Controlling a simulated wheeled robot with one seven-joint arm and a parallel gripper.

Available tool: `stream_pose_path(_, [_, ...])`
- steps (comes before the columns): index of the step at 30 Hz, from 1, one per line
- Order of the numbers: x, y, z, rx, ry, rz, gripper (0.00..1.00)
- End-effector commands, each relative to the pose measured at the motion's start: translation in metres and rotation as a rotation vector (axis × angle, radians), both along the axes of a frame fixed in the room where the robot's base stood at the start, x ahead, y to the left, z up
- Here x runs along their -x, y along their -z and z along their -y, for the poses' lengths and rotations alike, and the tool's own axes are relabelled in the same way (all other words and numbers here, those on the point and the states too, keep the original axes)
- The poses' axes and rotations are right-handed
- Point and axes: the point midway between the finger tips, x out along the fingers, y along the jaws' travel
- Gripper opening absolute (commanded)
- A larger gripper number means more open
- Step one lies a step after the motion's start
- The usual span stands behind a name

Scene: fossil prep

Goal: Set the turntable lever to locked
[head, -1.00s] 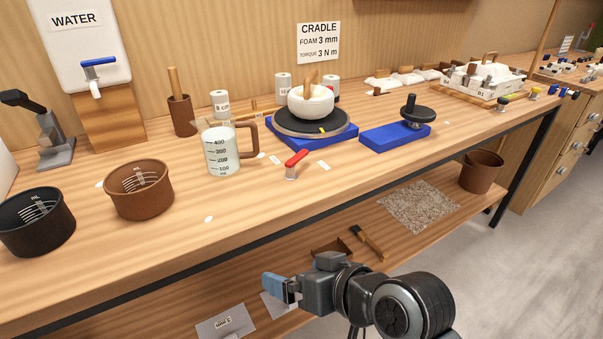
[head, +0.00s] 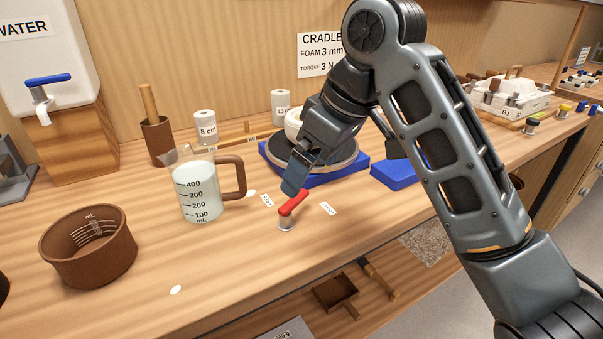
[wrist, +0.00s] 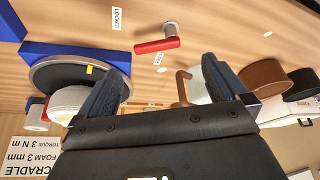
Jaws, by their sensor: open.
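The red lever (head: 293,203) stands on a short metal post near the bench's front edge. Its handle points back and right in the head view, between two small labels. The wrist view shows the lever (wrist: 157,45) with the LOCKED label (wrist: 117,18) and the FREE label (wrist: 160,58); the handle lies between their directions. My gripper (head: 294,183) is open and empty, close above and behind the lever handle, with no clear contact. In the wrist view its fingers (wrist: 160,85) are spread wide. The round turntable (head: 343,165) on its blue base is partly hidden by my arm.
A measuring jug (head: 198,190) stands left of the lever, with a brown pot (head: 88,247) farther left. A blue block (head: 393,175) lies right of the turntable, partly behind my arm.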

Motion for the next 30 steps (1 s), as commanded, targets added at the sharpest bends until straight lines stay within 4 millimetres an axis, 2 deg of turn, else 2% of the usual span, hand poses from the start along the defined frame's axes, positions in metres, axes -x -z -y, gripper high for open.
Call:
stream_pose_path(5, [-0.002,0.007,-0.002,0.012,-0.004,-0.004,1.0])
stream_pose_path(18, [-0.014,0.063,-0.022,0.009,-0.003,-0.002,1.0])
stream_pose_path(30, [-0.015,0.07,-0.025,0.008,-0.003,0.0,1.0])
